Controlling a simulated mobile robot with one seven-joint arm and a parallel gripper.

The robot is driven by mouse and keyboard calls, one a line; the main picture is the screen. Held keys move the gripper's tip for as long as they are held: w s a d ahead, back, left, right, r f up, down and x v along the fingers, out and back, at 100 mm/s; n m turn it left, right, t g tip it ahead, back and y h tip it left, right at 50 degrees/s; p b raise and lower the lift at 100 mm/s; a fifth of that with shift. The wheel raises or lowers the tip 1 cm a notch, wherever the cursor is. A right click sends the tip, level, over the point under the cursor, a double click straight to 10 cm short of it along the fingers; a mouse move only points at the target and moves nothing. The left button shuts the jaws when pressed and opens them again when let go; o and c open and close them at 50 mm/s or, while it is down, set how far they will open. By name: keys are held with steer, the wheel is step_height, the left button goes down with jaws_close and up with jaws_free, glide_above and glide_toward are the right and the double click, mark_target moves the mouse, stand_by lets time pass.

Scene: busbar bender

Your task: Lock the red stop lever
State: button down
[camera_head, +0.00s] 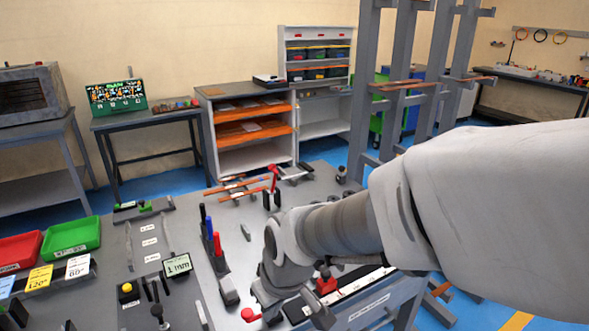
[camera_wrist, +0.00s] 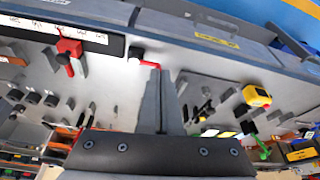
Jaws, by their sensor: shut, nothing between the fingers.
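A red stop (camera_wrist: 68,46) with a short red lever sits on the white scale rail (camera_wrist: 30,30) in the wrist view. It also shows in the head view (camera_head: 325,283), just right of my wrist. Past the rail's end, a second red-tipped lever (camera_wrist: 146,62) on a black pivot lies beside my fingertips. In the head view its red end (camera_head: 249,315) is at the bottom edge. My gripper (camera_wrist: 161,74) is shut and empty, its tips close to this second lever; I cannot tell whether they touch it. My arm hides part of the rail in the head view.
Upright red (camera_head: 273,178) and blue (camera_head: 209,228) handles stand on the grey bench. A 1 mm display (camera_head: 177,265) and a yellow button box (camera_head: 128,291) stand at left. Red (camera_head: 20,250) and green (camera_head: 71,236) trays are farther left. A tall grey rack stands behind my arm.

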steer(key=x, duration=0.3)
steer(key=w+a+b+x, duration=0.1)
steer(key=x, duration=0.3)
steer(key=b+x, duration=0.1)
steer(key=x, duration=0.2)
steer(key=shift+w+a, duration=0.25)
steer(key=shift+w, duration=0.1)
steer(key=shift+w+a+f, duration=0.15)
steer(key=shift+w+a, duration=0.3)
steer(key=shift+w, duration=0.15)
steer(key=shift+b, duration=0.3)
